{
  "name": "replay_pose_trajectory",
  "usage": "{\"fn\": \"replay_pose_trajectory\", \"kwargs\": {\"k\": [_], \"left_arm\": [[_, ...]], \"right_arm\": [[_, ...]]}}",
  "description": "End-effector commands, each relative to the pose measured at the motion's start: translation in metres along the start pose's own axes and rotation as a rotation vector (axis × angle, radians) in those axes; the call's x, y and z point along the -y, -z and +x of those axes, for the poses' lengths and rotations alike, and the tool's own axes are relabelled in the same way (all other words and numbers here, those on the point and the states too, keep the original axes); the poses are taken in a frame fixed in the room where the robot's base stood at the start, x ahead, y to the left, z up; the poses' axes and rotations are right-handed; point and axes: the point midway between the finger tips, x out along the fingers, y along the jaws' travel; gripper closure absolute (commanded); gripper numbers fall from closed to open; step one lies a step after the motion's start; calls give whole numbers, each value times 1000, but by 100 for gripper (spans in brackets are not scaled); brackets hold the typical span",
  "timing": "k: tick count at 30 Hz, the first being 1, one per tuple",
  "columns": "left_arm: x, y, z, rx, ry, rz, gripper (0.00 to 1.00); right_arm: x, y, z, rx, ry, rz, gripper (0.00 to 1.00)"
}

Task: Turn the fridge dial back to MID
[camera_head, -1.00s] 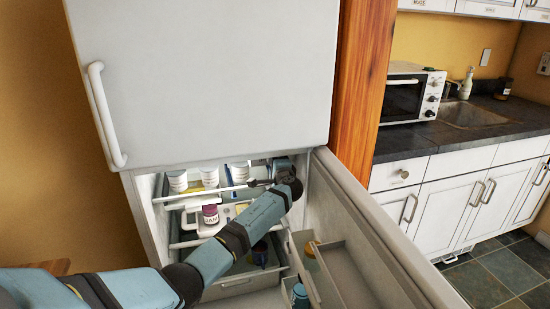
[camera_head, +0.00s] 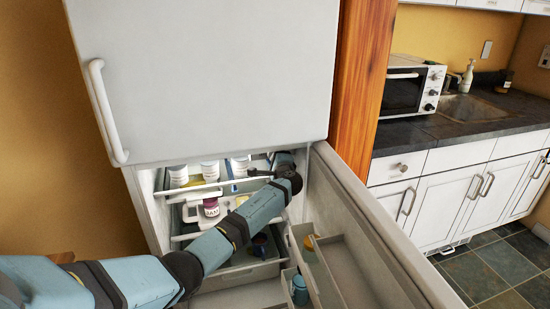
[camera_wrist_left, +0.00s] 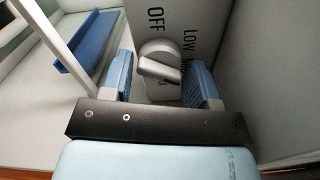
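The fridge dial (camera_wrist_left: 158,62) is a grey knob with a raised bar, on a pale panel in the left wrist view. The words OFF and LOW are printed beside it. No MID mark can be read, and part of the lettering is hidden behind a finger. My left gripper (camera_wrist_left: 157,75) is open, with one blue finger pad on each side of the dial and visible gaps. In the head view my left arm reaches into the open fridge (camera_head: 160,215), and its forearm and wrist hide the dial. My right gripper is not in view.
White tubs (camera_head: 210,171) stand on the upper shelf, with a purple-labelled jar (camera_head: 211,207) below. The open fridge door (camera_head: 375,235) with its bins stands right of my arm. A blue strip (camera_wrist_left: 85,52) lies left of the gripper in the wrist view.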

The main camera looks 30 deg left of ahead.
Motion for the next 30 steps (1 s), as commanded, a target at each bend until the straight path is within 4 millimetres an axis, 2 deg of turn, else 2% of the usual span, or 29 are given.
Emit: {"fn": "replay_pose_trajectory", "kwargs": {"k": [10,14,17,24,30], "left_arm": [[0,0,-1,0,-1,0,31],[-1,0,-12,0,-1,0,31],[-1,0,-29,-2,-1,-1,31],[0,0,-85,-2,-2,-1,31],[0,1,-121,-2,-2,-1,31]], "right_arm": [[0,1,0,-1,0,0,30],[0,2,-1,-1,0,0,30],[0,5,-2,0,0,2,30],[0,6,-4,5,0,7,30],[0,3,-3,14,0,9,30]]}}
